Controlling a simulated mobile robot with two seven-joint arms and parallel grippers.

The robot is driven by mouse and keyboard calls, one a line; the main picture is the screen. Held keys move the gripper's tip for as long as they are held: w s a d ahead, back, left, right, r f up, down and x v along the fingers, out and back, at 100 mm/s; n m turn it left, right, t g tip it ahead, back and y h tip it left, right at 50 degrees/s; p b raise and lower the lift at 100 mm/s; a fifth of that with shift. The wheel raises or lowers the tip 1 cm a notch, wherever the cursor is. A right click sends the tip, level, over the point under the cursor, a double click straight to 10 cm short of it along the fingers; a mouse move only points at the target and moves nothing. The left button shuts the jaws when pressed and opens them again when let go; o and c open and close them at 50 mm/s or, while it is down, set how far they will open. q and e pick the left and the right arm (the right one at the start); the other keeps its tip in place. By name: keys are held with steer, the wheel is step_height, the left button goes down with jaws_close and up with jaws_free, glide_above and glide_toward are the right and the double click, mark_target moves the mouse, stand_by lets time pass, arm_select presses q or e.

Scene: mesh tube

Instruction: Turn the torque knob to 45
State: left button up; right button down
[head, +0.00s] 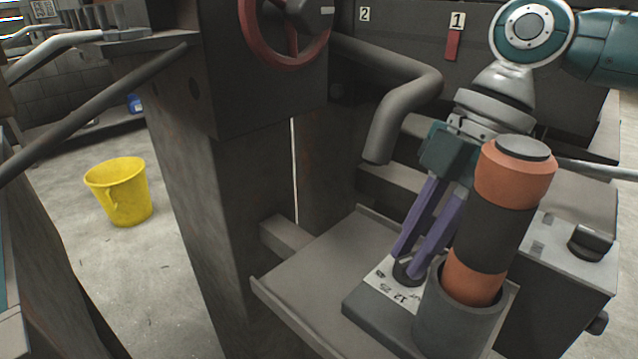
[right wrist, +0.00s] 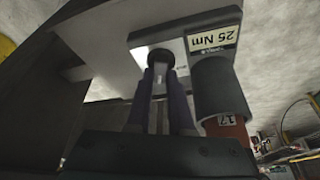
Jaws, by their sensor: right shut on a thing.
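The torque knob (head: 404,273) is a small dark knob on a grey block (head: 375,312) with a white scale plate (head: 384,290). My right gripper (head: 409,262) points down with its purple fingers shut on the knob. In the right wrist view the knob (right wrist: 160,58) sits between the tips of the right gripper (right wrist: 160,75). The fingers partly hide the scale, and I cannot read the knob's pointer. My left gripper is not in view.
An orange and black cylinder (head: 493,225) stands in a grey cup (head: 452,325) close beside the knob. The block rests on a grey tray (head: 310,283). A red handwheel (head: 283,60) and a bent pipe (head: 395,110) are behind. A yellow bucket (head: 120,192) stands on the floor.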

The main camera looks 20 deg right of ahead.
steer(key=m+p, duration=0.1)
steer(key=p, duration=0.2)
steer(key=m+t+p, duration=0.1)
steer(key=m+p, duration=0.1)
steer(key=m+t+p, duration=0.1)
steer(key=m+p, duration=0.1)
steer(key=p, duration=0.1)
steer(key=shift+a+r+p, duration=0.1)
steer(key=shift+r+p, duration=0.2)
steer(key=shift+r, duration=0.05)
steer(key=shift+f+m+t+h+p, duration=0.25)
steer(key=shift+m+t+h+p, duration=0.15)
steer(key=shift+m+p, duration=0.85)
steer(key=c, duration=0.8)
jaws_free()
steer(key=p+v, duration=0.2)
steer(key=v, duration=0.8)
steer(key=shift+f, duration=0.1)
